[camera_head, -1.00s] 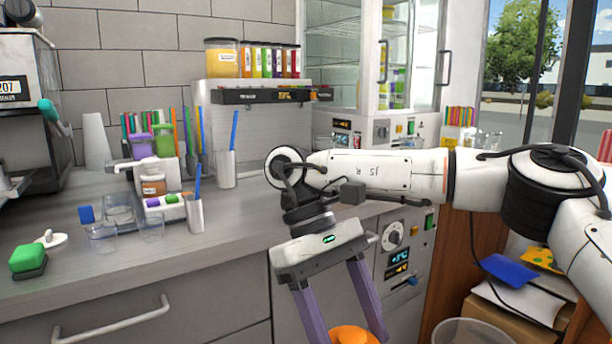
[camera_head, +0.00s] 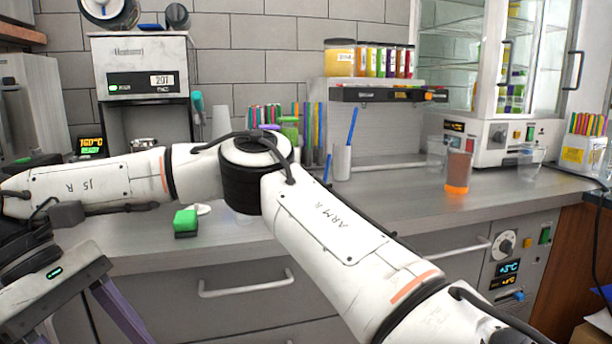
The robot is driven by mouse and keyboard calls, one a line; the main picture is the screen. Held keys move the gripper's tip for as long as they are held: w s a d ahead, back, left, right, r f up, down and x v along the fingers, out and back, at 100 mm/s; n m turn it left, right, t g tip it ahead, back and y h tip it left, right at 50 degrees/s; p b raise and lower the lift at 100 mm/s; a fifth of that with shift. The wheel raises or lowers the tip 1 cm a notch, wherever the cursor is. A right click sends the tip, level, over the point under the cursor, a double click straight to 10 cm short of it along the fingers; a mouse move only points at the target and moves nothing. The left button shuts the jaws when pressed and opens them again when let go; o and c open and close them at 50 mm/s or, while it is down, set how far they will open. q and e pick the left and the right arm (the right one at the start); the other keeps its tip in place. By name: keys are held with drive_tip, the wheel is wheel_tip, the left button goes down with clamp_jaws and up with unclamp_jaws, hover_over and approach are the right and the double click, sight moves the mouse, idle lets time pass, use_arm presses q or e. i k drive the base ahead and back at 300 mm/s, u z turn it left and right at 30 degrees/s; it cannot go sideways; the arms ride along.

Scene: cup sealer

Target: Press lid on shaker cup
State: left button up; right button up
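A cup (camera_head: 458,168) with brown contents and an orange band at its base stands upright on the counter at right. A clear cup (camera_head: 437,158) stands just left of it, and another clear cup (camera_head: 531,160) is farther right. No separate lid can be made out clearly. My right arm crosses the view from the lower right, and its gripper (camera_head: 85,322) hangs at the lower left, far from the brown cup. Its purple fingers run out of the picture at the bottom, so their tips and anything between them are hidden. My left gripper is not in view.
A holder with a blue stick (camera_head: 343,160) stands mid-counter. A machine marked 207 (camera_head: 140,70) is at back left.

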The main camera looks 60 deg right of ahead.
sight(461, 151)
drive_tip(key=u, duration=0.85)
drive_tip(key=k, duration=2.15)
drive_tip(key=z, duration=2.35)
drive_tip(key=i, duration=0.5)
drive_tip(key=z, duration=0.1)
